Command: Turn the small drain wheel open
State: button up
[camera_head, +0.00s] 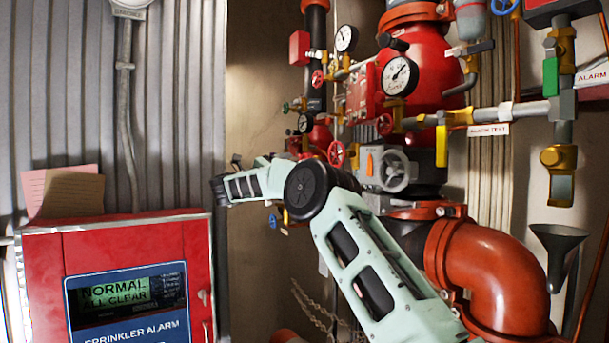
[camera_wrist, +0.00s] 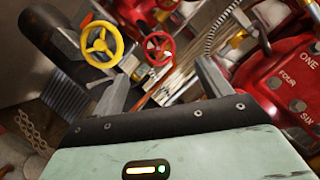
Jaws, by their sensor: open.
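In the wrist view my gripper (camera_wrist: 162,88) is open, with its two fingers apart and nothing held between them. A small yellow wheel (camera_wrist: 100,46) with spokes shows ahead, above the left finger. A small red wheel (camera_wrist: 158,48) shows just right of it, ahead of the gap between the fingers. Neither wheel is between the fingers. No readable label shows which is the drain wheel. In the head view my arm reaches across the left of the riser, and the fingers cannot be made out. Red wheels (camera_head: 336,153) show on the riser there.
A red valve body (camera_wrist: 290,80) with bolts and numbers is close on the right in the wrist view. A chain (camera_wrist: 35,130) hangs at the left. In the head view an orange pipe elbow (camera_head: 500,270) stands lower right and a red alarm panel (camera_head: 140,245) lower left.

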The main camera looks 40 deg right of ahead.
jog(key=shift+p+x, duration=3.5)
jog(key=shift+x, duration=2.5)
jog(key=shift+s+f, duration=0.1)
jog(key=c, duration=1)
